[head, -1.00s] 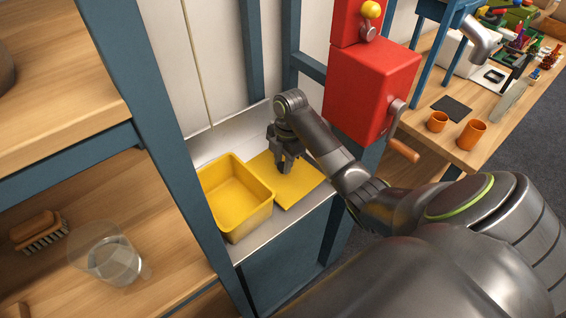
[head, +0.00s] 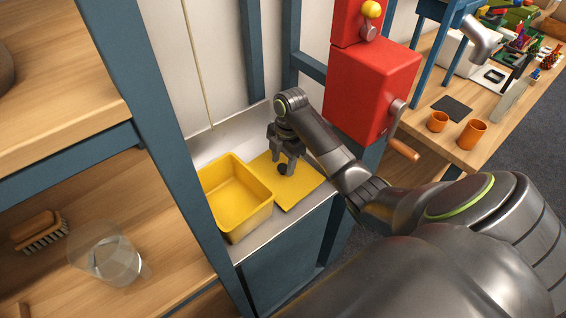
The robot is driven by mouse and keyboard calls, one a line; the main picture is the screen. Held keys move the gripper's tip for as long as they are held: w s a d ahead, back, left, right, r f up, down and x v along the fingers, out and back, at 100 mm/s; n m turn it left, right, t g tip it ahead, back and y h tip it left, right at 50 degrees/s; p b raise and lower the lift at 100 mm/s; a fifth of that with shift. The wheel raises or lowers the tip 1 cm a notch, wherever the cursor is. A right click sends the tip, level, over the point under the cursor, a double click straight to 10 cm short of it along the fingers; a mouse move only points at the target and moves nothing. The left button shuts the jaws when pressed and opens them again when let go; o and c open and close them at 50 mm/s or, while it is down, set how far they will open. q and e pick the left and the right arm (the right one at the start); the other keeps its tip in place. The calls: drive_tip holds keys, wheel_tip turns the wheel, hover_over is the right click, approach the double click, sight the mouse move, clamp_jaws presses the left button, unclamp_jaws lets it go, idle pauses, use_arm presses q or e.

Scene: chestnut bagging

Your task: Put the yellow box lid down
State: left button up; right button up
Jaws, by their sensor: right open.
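The yellow box lid (head: 301,187) lies flat on the pale shelf, right beside the open yellow box (head: 236,196). A small dark knob (head: 283,169) shows on the lid. My right gripper (head: 283,168) points down over the lid with its fingers apart on either side of the knob. It is open and holds nothing. Whether the fingertips touch the lid cannot be told. The inside of the box looks empty. My left gripper is not in view.
A blue post (head: 165,140) stands left of the box. A red machine with a crank (head: 372,85) is above and right of the lid. Orange cups (head: 471,135) are on the right table.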

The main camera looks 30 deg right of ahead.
sight(282, 166)
drive_tip(key=r, duration=0.3)
drive_tip(key=shift+w+d+r, duration=0.1)
drive_tip(key=shift+d+r, duration=0.15)
wheel_tip(282, 166, up, 8)
drive_tip(key=p, duration=0.6)
drive_tip(key=shift+d+f, duration=0.15)
drive_tip(key=shift+d, duration=0.3)
